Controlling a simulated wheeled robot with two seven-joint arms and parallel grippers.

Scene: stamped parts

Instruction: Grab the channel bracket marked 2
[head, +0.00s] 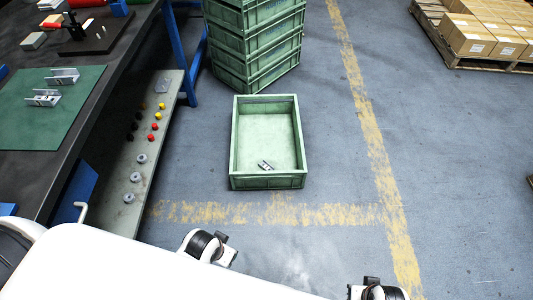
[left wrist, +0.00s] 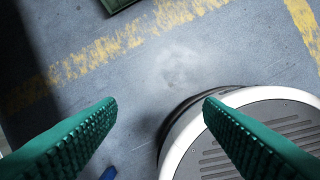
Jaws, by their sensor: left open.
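Two grey metal channel brackets lie on the green mat (head: 75,125) in the head view: a farther bracket (head: 63,75) and a nearer bracket (head: 43,98). A third small grey part (head: 265,165), perhaps a bracket, lies in the open green crate (head: 234,150) on the floor. The numbers on them are too small to read. My left gripper (left wrist: 160,103) shows in the left wrist view with its green ribbed fingers wide apart and nothing between them. It is above bare floor, away from the brackets. My right gripper is in neither view.
The dark workbench (head: 98,110) is at the left, with a side panel of knobs and buttons (head: 140,150). Stacked green crates (head: 255,45) stand behind the open crate. A pallet of cardboard boxes (head: 485,35) is at the far right. The floor between is clear.

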